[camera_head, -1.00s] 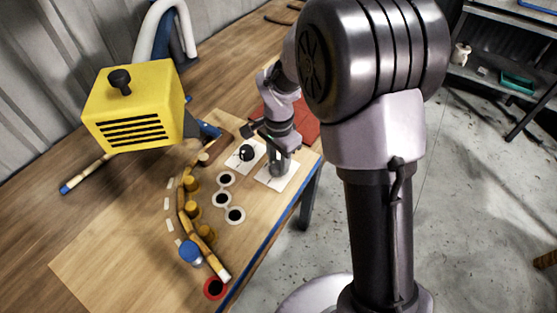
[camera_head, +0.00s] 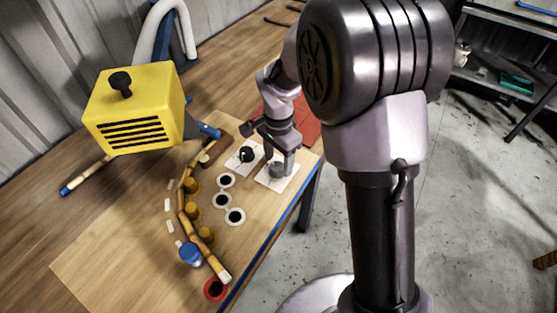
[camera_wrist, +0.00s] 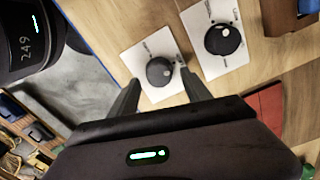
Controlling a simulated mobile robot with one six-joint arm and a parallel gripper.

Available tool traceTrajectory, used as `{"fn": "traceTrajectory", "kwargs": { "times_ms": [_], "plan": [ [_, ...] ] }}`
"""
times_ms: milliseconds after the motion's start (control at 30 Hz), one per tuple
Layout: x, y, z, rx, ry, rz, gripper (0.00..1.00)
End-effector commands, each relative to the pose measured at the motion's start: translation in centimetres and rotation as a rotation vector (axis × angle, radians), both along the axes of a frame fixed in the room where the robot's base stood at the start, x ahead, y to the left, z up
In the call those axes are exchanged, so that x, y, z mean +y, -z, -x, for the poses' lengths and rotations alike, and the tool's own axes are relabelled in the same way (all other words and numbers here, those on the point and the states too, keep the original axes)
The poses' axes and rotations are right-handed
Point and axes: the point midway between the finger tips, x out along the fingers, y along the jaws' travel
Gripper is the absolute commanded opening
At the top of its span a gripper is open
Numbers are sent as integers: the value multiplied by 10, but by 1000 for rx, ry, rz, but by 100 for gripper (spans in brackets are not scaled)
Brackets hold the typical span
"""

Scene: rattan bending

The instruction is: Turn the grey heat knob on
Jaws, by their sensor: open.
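The grey heat knob (camera_head: 277,170) sits on a white plate (camera_head: 263,179) near the table's right edge. In the wrist view the grey knob (camera_wrist: 159,71) has a small light mark on its right side, and its plate (camera_wrist: 147,50) carries small labels that I cannot read. My gripper (camera_wrist: 160,87) is open, with one finger on each side of the knob in that view. In the head view my gripper (camera_head: 279,158) is just above the knob. I cannot tell whether the fingers touch it.
A black knob (camera_head: 246,154) on its own white plate stands close beside; it also shows in the wrist view (camera_wrist: 223,39). A yellow box (camera_head: 136,108) stands to the left. A curved rattan pole (camera_head: 186,217) lies along orange pegs (camera_head: 192,184).

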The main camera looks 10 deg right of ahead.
Motion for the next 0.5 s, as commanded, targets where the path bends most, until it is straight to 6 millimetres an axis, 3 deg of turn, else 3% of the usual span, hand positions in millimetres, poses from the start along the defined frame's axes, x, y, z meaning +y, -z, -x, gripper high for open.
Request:
{"fn": "traceTrajectory", "kwargs": {
  "times_ms": [300, 500],
  "plan": [
    [0, -110, -1, -4, 1, 0, 57],
    [0, -153, -1, -2, 1, 0, 57]
  ]
}}
